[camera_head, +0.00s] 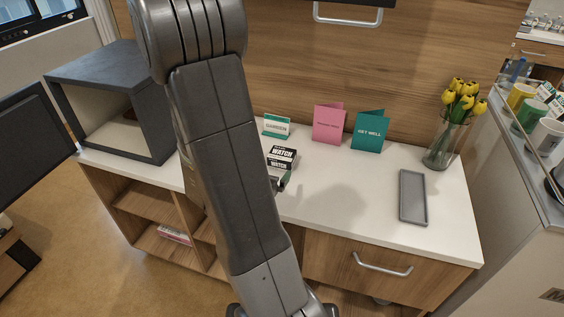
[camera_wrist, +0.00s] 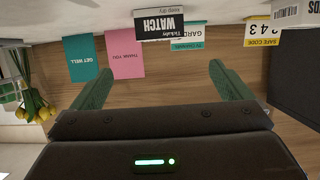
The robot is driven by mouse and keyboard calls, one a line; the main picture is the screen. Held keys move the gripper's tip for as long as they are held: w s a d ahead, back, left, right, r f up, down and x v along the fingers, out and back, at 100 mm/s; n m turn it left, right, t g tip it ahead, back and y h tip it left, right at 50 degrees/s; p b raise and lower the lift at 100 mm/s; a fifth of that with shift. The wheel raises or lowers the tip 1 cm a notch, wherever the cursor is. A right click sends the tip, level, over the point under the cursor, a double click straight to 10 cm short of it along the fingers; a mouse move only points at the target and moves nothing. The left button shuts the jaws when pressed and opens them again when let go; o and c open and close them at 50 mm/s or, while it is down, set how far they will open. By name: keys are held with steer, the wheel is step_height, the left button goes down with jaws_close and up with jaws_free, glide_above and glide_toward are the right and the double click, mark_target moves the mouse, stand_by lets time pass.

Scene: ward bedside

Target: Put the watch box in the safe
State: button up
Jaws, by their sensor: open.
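The watch box (camera_head: 283,155) is a small black and white box labelled WATCH, standing on the white cabinet top near its middle. In the wrist view, which is upside down, the watch box (camera_wrist: 160,25) lies ahead of my gripper (camera_wrist: 160,75). The two green fingers are spread apart with nothing between them. In the head view my gripper (camera_head: 284,183) is mostly hidden behind my arm, just on the near side of the box. The safe (camera_head: 150,128) is a dark grey box at the left end of the cabinet top. Its front is open and its dark door (camera_head: 32,130) is swung out to the left.
A grey tray (camera_head: 413,196) and a vase of yellow tulips (camera_head: 446,140) are at the right. A safe-code card (camera_wrist: 262,32) shows near the safe.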

glide_toward(281, 154)
steer(key=x, duration=0.3)
steer(key=shift+s+d+f, duration=0.1)
steer(key=shift+f, duration=0.05)
steer(key=x, duration=0.5)
steer(key=c, duration=1.2)
